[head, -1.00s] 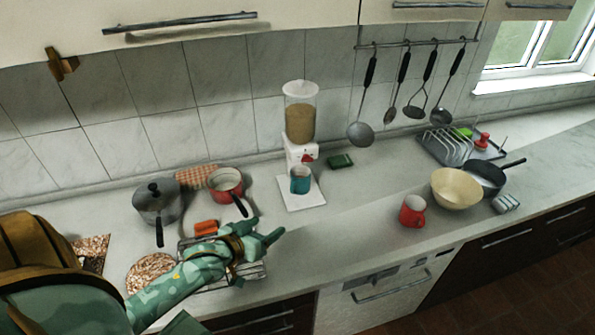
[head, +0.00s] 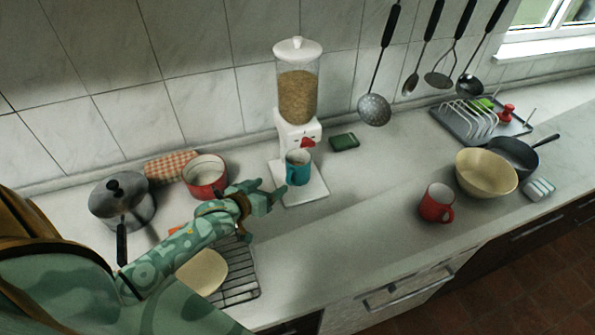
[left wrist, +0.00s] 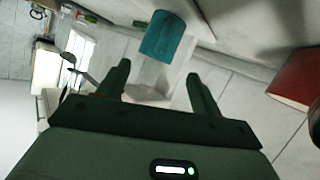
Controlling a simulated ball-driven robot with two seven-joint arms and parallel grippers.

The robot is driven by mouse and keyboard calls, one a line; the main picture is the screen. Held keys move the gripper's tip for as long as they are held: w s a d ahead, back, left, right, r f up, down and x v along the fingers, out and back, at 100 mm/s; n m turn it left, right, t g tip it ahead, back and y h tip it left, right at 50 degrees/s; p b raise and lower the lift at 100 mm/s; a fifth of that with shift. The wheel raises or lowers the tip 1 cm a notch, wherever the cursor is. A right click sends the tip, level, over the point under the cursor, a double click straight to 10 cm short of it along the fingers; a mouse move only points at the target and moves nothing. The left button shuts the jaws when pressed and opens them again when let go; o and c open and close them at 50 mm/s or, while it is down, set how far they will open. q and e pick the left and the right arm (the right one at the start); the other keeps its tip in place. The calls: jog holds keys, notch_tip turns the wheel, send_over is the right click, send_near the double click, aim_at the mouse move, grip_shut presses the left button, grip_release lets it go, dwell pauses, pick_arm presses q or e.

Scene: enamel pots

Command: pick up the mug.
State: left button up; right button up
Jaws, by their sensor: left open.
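A teal mug (head: 298,168) stands upright on the white base of the grain dispenser (head: 300,127), below its spout. It also shows in the left wrist view (left wrist: 168,37), beyond the fingertips. A red mug (head: 436,203) stands on the open counter to the right. My left gripper (head: 270,194) is open and empty, just left of the teal mug. In the left wrist view its two fingers (left wrist: 160,82) are spread apart, with the teal mug ahead of the gap. My right gripper is out of view.
A red pot (head: 205,184) and a grey lidded pot (head: 121,208) stand to the left. A wire rack (head: 240,280) lies below my left arm. A green sponge (head: 344,142) lies right of the dispenser. A cream bowl (head: 486,180) stands far right. The counter's middle is clear.

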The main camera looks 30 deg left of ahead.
pick_arm(q)
jog(key=b, duration=0.1)
send_near(296, 171)
jog(key=w+a+f, duration=0.1)
jog(key=w+f, duration=0.1)
jog(key=b+x, duration=0.1)
jog(key=x, duration=0.4)
jog(key=shift+a+b, duration=0.1)
jog(key=shift+b, duration=0.3)
jog(key=shift+r, duration=0.1)
jog(key=c, duration=0.3)
grip_shut()
